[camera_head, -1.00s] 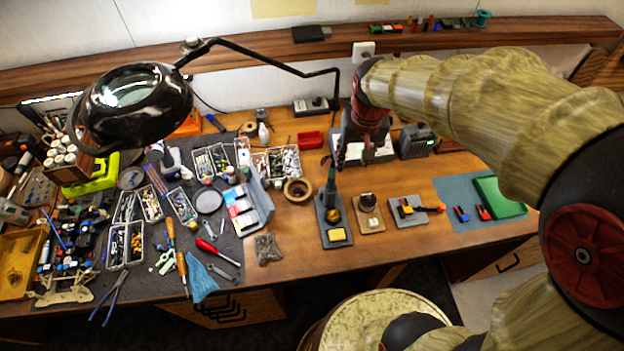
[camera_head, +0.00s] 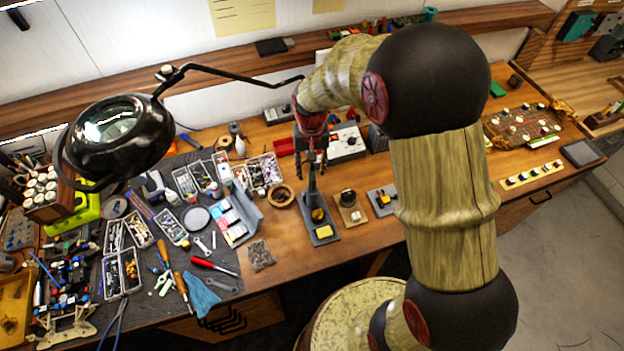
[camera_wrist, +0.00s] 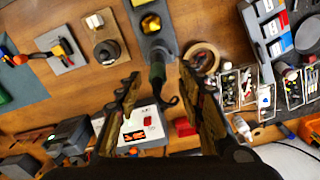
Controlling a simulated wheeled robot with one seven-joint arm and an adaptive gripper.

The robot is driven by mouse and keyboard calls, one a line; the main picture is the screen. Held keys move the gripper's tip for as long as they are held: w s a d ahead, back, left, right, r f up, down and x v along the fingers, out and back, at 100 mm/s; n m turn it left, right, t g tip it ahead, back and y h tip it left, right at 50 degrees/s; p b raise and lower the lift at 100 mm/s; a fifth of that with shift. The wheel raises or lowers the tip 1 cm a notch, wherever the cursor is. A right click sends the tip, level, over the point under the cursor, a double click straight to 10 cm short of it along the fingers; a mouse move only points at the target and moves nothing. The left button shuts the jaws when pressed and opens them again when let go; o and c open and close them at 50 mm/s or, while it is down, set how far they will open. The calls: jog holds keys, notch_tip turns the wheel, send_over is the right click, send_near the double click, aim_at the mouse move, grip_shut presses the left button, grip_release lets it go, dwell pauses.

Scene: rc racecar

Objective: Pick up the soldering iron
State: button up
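My gripper (camera_head: 313,160) is open just above the handle in the head view. In the wrist view the fingers (camera_wrist: 158,76) are apart on both sides of the handle, with gaps visible. Contact does not show. The iron's tip is hidden in the stand.
A white soldering station (camera_head: 346,143) stands behind the gripper. A tape roll (camera_head: 281,196) lies left of the stand, and a small brown holder (camera_head: 350,212) stands close on the right. A magnifier lamp (camera_head: 112,125) hangs over the left of the cluttered bench.

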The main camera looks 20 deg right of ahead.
aim_at(312, 183)
jog(key=f, duration=0.7)
jog(key=shift+s+d+f, duration=0.1)
jog(key=shift+s+f, duration=0.1)
jog(key=shift+f, duration=0.05)
grip_shut()
dwell(0.3)
